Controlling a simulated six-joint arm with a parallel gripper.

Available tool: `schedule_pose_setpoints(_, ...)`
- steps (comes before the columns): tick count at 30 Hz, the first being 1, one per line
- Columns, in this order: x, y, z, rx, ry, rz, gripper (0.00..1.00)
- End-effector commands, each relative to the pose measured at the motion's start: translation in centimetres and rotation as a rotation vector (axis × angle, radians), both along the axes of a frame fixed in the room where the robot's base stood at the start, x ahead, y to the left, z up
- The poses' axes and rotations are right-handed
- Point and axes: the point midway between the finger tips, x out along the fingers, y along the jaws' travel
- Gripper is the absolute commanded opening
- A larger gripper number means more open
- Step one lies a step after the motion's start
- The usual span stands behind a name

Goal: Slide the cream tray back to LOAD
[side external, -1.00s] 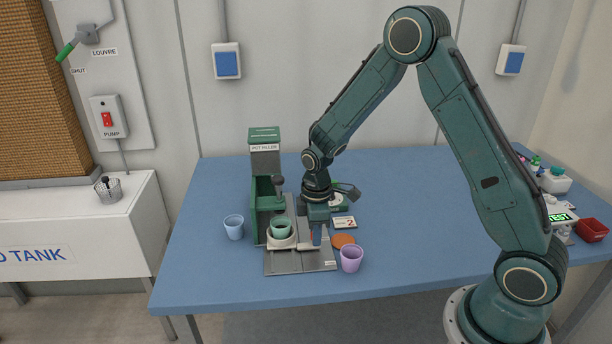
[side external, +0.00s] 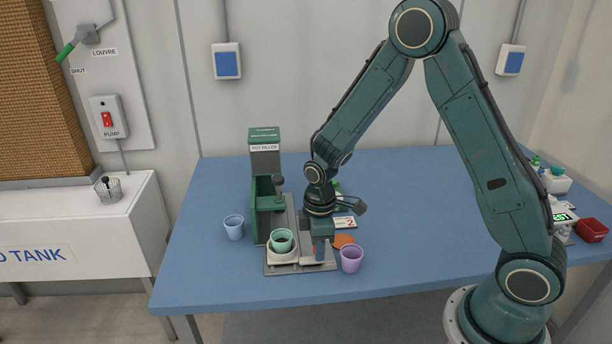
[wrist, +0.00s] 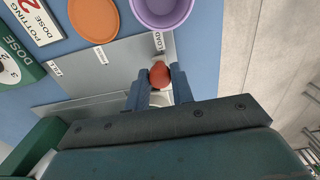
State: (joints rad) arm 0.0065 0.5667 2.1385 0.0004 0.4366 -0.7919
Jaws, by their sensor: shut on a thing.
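The cream tray (side external: 283,258) sits on the grey base plate (side external: 284,269) in front of the green pot filler (side external: 264,190). A teal pot (side external: 281,240) stands upright on it. My gripper (side external: 319,252) points down at the tray's right side. In the wrist view its fingers are shut on a red knob (wrist: 159,75), close to the LOAD label (wrist: 158,42). A second label, apparently FILL (wrist: 56,70), lies farther left on the plate. The tray is mostly hidden behind my gripper in the wrist view.
A purple cup (side external: 351,260) stands close right of the plate. An orange disc (side external: 344,239) lies beside my gripper, near the POTTING 2 card (side external: 344,222). A light blue cup (side external: 234,227) stands left of the filler. The blue table's front left is clear.

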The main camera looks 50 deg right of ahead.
Motion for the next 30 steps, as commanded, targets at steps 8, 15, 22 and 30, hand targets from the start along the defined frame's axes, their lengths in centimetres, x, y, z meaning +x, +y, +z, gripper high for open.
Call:
schedule_pose_setpoints(8, -0.3, 0.4, 0.0, 0.001, -0.001, 0.0, 0.45)
schedule_pose_setpoints(15, -0.3, 0.3, 0.0, 0.001, -0.001, 0.0, 0.45)
schedule_pose_setpoints(22, -0.3, 0.3, 0.7, 0.001, -0.002, 0.0, 0.45)
schedule_pose_setpoints(30, -0.3, 0.3, 2.2, 0.001, -0.002, 0.0, 0.45)
